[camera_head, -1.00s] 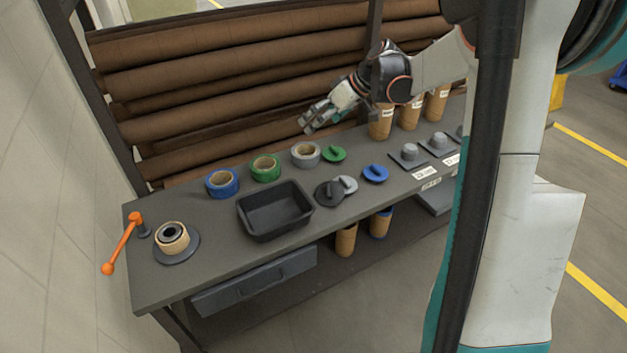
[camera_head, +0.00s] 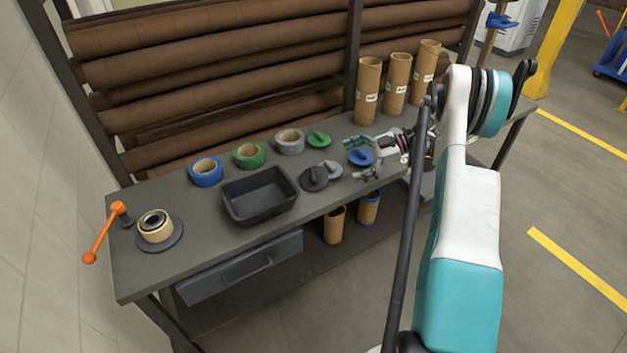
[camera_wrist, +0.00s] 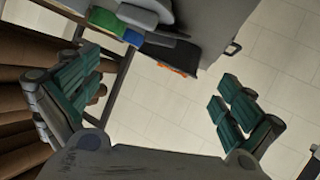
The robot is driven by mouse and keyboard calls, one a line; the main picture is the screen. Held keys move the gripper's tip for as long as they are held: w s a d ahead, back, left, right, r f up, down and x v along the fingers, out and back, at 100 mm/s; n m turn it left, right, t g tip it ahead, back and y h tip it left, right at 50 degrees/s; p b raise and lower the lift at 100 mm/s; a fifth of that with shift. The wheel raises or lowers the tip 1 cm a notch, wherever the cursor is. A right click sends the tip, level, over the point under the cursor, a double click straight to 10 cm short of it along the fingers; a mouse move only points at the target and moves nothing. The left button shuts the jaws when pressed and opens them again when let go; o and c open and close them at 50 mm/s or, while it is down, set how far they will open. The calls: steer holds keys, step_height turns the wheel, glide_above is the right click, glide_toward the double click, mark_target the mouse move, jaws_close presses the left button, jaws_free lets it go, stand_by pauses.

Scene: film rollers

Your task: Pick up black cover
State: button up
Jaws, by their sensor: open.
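The black cover (camera_head: 314,178) is a dark round disc with a raised grip. It lies flat on the grey workbench (camera_head: 225,240), just right of the black tray and touching or nearly touching a grey cover (camera_head: 332,168). My gripper (camera_head: 357,160) is open and empty, to the right of the black cover in the head view. Its fingers show on either side of a blue cover (camera_head: 361,157), seemingly above bench height. In the wrist view my gripper (camera_wrist: 155,95) has its fingers wide apart with nothing between them. I cannot make out the black cover there.
The black tray (camera_head: 232,212) stands left of the covers. Blue (camera_head: 206,180), green (camera_head: 249,163) and grey (camera_head: 289,148) tape rolls and a green cover (camera_head: 318,139) lie behind. Cardboard tubes (camera_head: 367,95) stand upright at back right. An orange crank (camera_head: 103,240) is at the left end.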

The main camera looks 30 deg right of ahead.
mark_target(314, 173)
steer(key=b+x, duration=0.1)
steer(key=x, duration=0.7)
steer(key=shift+b, duration=0.35)
steer(key=b+x, duration=0.2)
steer(key=x, duration=0.3)
steer(key=shift+c, duration=0.2)
steer(key=c, duration=1)
steer(key=shift+r, duration=0.1)
